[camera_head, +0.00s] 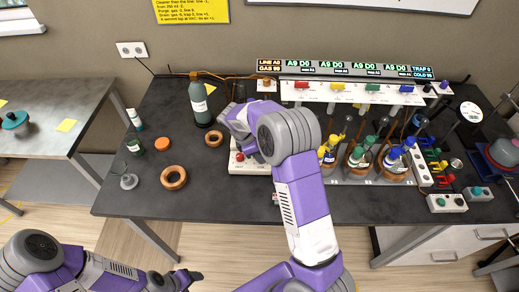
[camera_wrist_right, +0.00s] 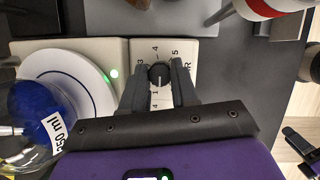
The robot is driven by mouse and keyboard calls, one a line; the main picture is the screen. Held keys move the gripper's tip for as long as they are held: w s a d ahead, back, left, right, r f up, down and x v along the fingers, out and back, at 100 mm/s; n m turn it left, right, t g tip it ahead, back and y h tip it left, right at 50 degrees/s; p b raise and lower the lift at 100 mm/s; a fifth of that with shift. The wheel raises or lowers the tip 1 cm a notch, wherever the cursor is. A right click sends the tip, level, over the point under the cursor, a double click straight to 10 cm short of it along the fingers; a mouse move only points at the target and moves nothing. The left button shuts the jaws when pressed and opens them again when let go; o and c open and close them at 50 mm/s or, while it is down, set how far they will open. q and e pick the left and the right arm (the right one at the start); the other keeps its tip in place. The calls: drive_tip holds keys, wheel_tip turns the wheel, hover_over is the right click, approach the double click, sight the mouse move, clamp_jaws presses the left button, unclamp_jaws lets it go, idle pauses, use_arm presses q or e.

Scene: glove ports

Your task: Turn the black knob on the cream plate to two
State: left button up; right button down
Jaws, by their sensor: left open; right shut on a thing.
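The black knob (camera_wrist_right: 159,74) sits on the cream plate (camera_wrist_right: 166,50), whose printed numbers show around it in the right wrist view. My right gripper (camera_wrist_right: 159,83) has one finger on each side of the knob and is shut on it. A pale mark shows on the knob, but I cannot tell surely which number it points at. In the head view my right arm hides the knob, and my right gripper (camera_head: 246,146) is largely covered. My left gripper (camera_head: 188,279) is open and empty, low in the picture, in front of the table.
In the right wrist view a white round plate (camera_wrist_right: 62,72) and a blue-filled flask (camera_wrist_right: 35,105) stand left of the knob.

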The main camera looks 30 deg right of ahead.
drive_tip(key=m+g+p, duration=0.1)
drive_tip(key=m, duration=0.2)
drive_tip(key=shift+d+r+p, duration=0.1)
drive_tip(key=shift+p, duration=0.25)
drive_tip(key=m, duration=0.1)
drive_tip(key=m+g+y+p, duration=0.1)
drive_tip(key=m, duration=0.1)
drive_tip(key=shift+w+m+y+p, duration=0.15)
drive_tip(key=shift+m+y+p, duration=0.15)
drive_tip(key=m+y, duration=0.1)
drive_tip(key=m, duration=0.2)
drive_tip(key=shift+d+g+p, duration=0.15)
drive_tip(key=shift+g+p, duration=0.25)
drive_tip(key=shift+m+y, duration=0.6)
drive_tip(key=shift+m, duration=0.9)
drive_tip(key=c, duration=0.9)
unclamp_jaws()
drive_tip(key=shift+o, duration=0.2)
